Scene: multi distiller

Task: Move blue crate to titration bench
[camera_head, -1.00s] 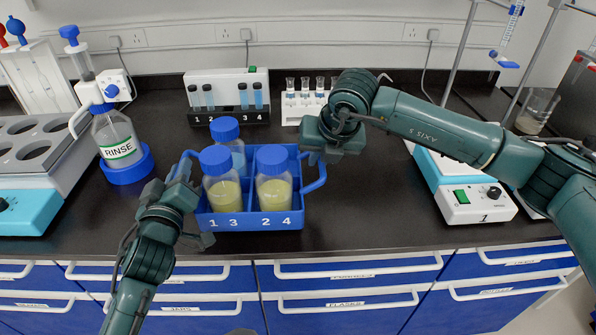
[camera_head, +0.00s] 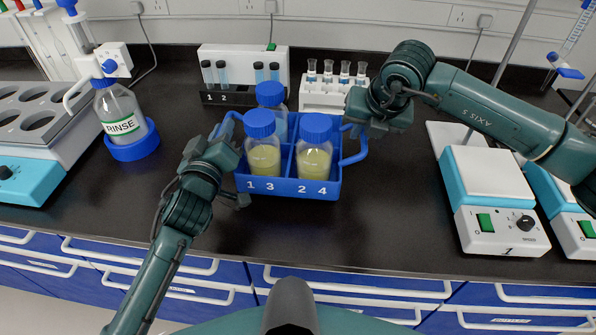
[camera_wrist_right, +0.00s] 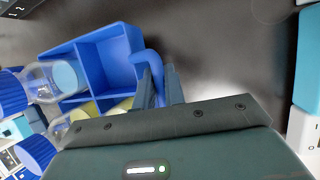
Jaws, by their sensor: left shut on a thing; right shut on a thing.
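The blue crate (camera_head: 256,187) has a front wall numbered 1 3 and 2 4. It holds three blue-capped bottles; the two front ones (camera_head: 313,160) contain yellowish liquid, and the back one (camera_head: 271,97) looks pale blue. My left gripper (camera_head: 228,150) is shut on the crate's left handle, partly hidden by the fingers. My right gripper (camera_head: 362,122) is shut on the right handle (camera_head: 358,155). In the right wrist view the handle (camera_wrist_right: 150,62) runs between the fingers, and an empty compartment shows. The crate looks level; I cannot tell whether it touches the bench.
Behind the crate are a numbered tube rack (camera_head: 240,75) and a white vial rack (camera_head: 332,95). A rinse bottle (camera_head: 122,122) stands left, and a hotplate stirrer (camera_head: 490,195) stands right. The dark bench top (camera_head: 330,235) is clear in front.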

